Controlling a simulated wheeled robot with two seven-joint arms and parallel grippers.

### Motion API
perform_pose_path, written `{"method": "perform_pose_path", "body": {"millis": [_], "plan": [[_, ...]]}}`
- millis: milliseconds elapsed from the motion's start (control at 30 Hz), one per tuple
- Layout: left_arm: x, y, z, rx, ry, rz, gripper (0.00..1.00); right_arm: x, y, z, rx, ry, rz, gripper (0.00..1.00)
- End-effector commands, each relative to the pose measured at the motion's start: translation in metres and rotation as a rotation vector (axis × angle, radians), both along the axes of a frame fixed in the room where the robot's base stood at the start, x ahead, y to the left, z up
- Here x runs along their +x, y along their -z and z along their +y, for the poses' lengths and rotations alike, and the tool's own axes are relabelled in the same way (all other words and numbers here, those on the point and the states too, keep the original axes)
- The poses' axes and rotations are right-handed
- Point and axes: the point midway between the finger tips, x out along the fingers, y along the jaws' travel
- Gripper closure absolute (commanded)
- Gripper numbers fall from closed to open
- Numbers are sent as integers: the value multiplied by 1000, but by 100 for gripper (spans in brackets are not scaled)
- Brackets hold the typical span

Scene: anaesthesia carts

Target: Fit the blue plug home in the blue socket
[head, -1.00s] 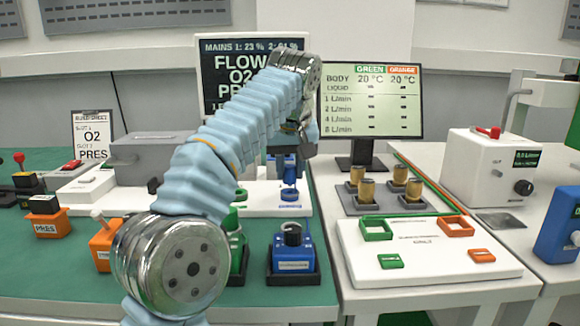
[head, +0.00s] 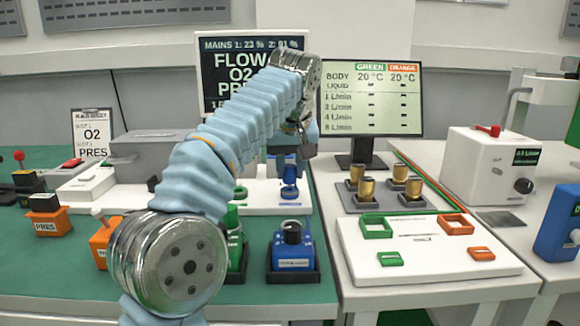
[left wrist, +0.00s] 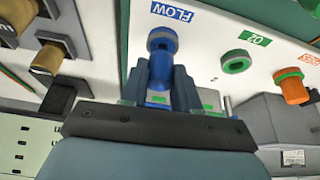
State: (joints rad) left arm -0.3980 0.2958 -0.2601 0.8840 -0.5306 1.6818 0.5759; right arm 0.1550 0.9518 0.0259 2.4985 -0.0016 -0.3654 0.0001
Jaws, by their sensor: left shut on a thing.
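My left gripper (head: 289,164) points down over the white panel and is shut on the blue plug (head: 289,180). In the left wrist view my left gripper (left wrist: 160,85) has a finger on each side of the blue plug (left wrist: 161,60). The blue socket (head: 290,194) is a ring on the panel directly under the plug. The plug looks upright and lined up, with its lower end at the ring. The FLOW label (left wrist: 171,12) is beside it. The fingers and plug hide most of the socket, so I cannot tell how deep the plug sits. My right gripper is out of view.
A green ring socket (left wrist: 237,61) marked O2 and an orange socket piece (left wrist: 291,86) share the panel. A blue vaporizer-like block (head: 293,252) stands in front on the green mat. Brass-topped cylinders (head: 365,190) stand to the right.

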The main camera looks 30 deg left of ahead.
Motion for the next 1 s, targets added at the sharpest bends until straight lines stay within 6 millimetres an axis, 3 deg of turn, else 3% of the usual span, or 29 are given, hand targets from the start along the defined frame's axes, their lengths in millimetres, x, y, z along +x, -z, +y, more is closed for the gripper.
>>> {"method": "perform_pose_path", "body": {"millis": [700, 733, 900, 1000], "plan": [[0, 19, 0, 0, 1, 0, 99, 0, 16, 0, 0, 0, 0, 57], [0, 18, 0, 0, 0, 0, 65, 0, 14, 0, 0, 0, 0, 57], [0, 18, 0, 0, 0, 0, 40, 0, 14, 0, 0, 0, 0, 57], [0, 18, 0, 0, 0, 0, 40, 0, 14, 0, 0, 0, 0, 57]]}}
